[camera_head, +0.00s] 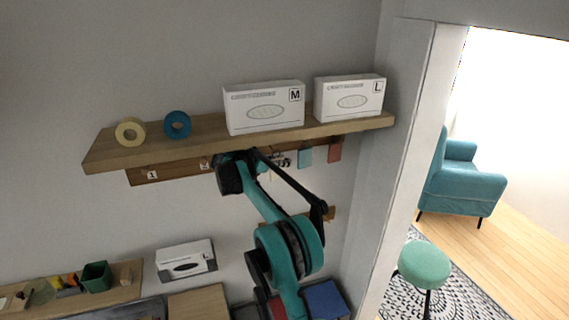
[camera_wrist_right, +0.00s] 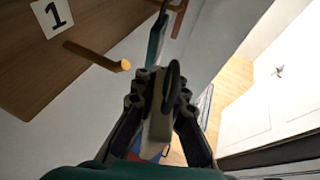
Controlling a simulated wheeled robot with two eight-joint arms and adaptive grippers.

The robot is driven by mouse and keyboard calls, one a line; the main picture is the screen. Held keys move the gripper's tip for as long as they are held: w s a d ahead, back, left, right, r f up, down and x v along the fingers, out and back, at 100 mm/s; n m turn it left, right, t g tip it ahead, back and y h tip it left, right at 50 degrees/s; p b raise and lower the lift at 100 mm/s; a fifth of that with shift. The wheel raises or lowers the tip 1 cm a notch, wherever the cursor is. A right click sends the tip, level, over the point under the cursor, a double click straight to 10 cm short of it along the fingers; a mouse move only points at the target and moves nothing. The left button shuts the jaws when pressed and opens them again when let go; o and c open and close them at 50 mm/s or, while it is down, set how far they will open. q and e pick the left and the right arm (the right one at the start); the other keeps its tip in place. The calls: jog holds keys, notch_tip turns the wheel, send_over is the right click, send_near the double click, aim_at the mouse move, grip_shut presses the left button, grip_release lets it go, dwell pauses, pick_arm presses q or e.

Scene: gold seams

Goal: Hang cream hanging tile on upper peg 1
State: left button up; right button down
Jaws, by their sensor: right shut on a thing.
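My right gripper (camera_wrist_right: 160,105) is shut on the cream hanging tile (camera_wrist_right: 157,135), whose pale edge shows between the two fingers in the wrist view. A dark oval opening or ring shows at the tile's top end. A wooden peg (camera_wrist_right: 100,56) sticks out from a brown board beside a white label 1 (camera_wrist_right: 52,14). The tile is to the right of and below the peg tip in that view, apart from it. In the head view my right gripper (camera_head: 278,161) is under the shelf, left of a teal tile. My left gripper is not in view.
A teal tile (camera_head: 305,156) and a red tile (camera_head: 335,151) hang under the wooden shelf (camera_head: 200,145). Two boxes marked M (camera_head: 265,106) and L (camera_head: 350,98) and two tape rolls stand on it. A lower peg board (camera_head: 328,214) is partly behind my arm.

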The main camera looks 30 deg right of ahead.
jog(key=shift+w+f, duration=0.1)
jog(key=shift+w, duration=0.1)
jog(key=shift+w+d, duration=0.1)
jog(key=shift+w+d, duration=0.15)
jog(key=shift+w, duration=0.4)
dwell(1.3)
jog(key=shift+w+d+p, duration=0.25)
jog(key=shift+w+p, duration=0.2)
jog(key=shift+w, duration=0.6)
dwell(0.8)
dwell(0.6)
jog(key=shift+w+d+f, duration=0.1)
jog(key=shift+w+f, duration=0.05)
jog(key=shift+w, duration=0.25)
dwell(0.8)
jog(key=shift+w+f, duration=0.25)
jog(key=shift+w, duration=0.05)
dwell(0.6)
jog(key=shift+w+f, duration=0.1)
jog(key=shift+w, duration=0.15)
dwell(1.0)
